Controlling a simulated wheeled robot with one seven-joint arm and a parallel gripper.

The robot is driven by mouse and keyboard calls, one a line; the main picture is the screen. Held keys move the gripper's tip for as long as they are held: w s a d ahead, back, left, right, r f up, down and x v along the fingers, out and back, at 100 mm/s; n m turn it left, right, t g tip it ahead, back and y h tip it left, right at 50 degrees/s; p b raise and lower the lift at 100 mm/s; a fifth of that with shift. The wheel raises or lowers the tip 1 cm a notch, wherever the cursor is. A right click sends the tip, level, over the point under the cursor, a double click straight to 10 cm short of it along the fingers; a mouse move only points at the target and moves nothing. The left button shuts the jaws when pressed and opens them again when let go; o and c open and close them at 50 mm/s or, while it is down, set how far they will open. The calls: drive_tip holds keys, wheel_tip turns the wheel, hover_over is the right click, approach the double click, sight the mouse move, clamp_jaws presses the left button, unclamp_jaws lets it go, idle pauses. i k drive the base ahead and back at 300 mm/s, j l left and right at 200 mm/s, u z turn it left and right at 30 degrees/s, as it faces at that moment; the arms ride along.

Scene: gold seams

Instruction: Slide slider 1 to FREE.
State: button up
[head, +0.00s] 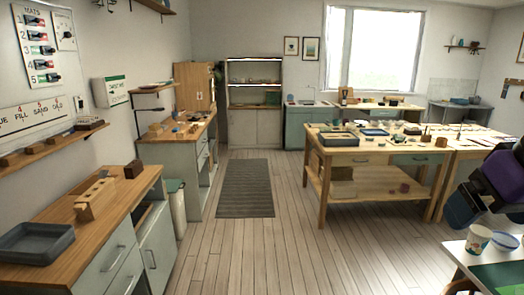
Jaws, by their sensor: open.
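A pale board headed MATS (20,50) hangs on the left wall, at the upper left of the head view. It carries several numbered rows, 1 at the top. Slider 1 (36,20) is in the top row and shows as a small dark piece beside a coloured patch. The row is too small to read its words or tell the slider's exact position. My gripper cannot be made out in this view. Dark and purple parts at the right edge look like my arm, far across the picture from the board.
Below the board, a wooden wall shelf (50,146) sticks out over a wooden-topped cabinet (115,205) bearing a grey tray (36,243) and wooden block (95,200). The floor (270,250) is clear. A table with a cup (477,238) is at lower right.

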sight(31, 21)
drive_tip(key=u, duration=1.5)
drive_tip(key=k+j+z, duration=0.1)
drive_tip(key=k+j, duration=0.2)
drive_tip(key=j, duration=0.15)
drive_tip(key=i+l+z, duration=0.25)
drive_tip(key=i+z, duration=0.5)
drive_tip(key=i, duration=0.25)
drive_tip(key=i+z, duration=0.4)
drive_tip(key=i, duration=0.15)
drive_tip(key=i+l+z, duration=0.1)
drive_tip(key=i, duration=1.65)
drive_tip(key=i+u, duration=0.75)
drive_tip(key=i+l+u, duration=0.1)
drive_tip(key=i+u, duration=0.15)
drive_tip(key=u, duration=0.15)
